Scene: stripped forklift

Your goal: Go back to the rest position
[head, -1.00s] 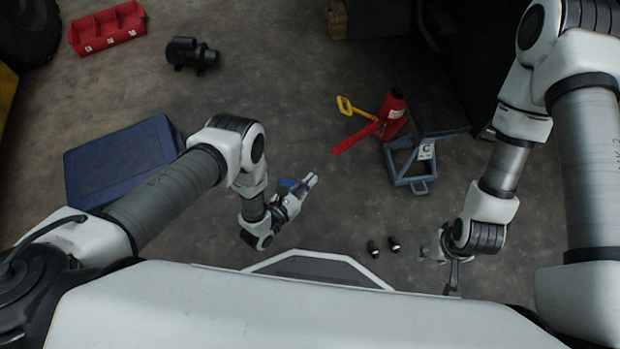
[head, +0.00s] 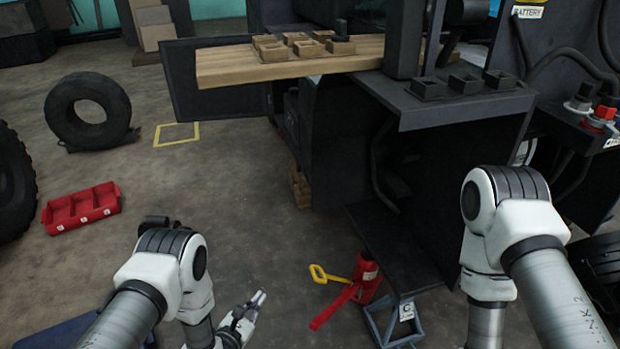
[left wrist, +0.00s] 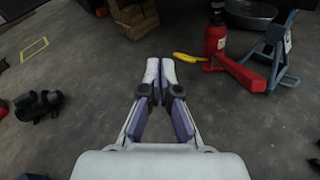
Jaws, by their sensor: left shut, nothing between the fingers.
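My left gripper (head: 257,299) is low in the head view, to the left of the red jack. It also shows in the left wrist view (left wrist: 154,75), with its two fingers together and nothing between them, above bare floor. My right arm comes in at the right of the head view; its gripper is below the picture edge and hidden.
The forklift (head: 350,140) fills the back, with a wooden board (head: 230,68). Floor between is clear.

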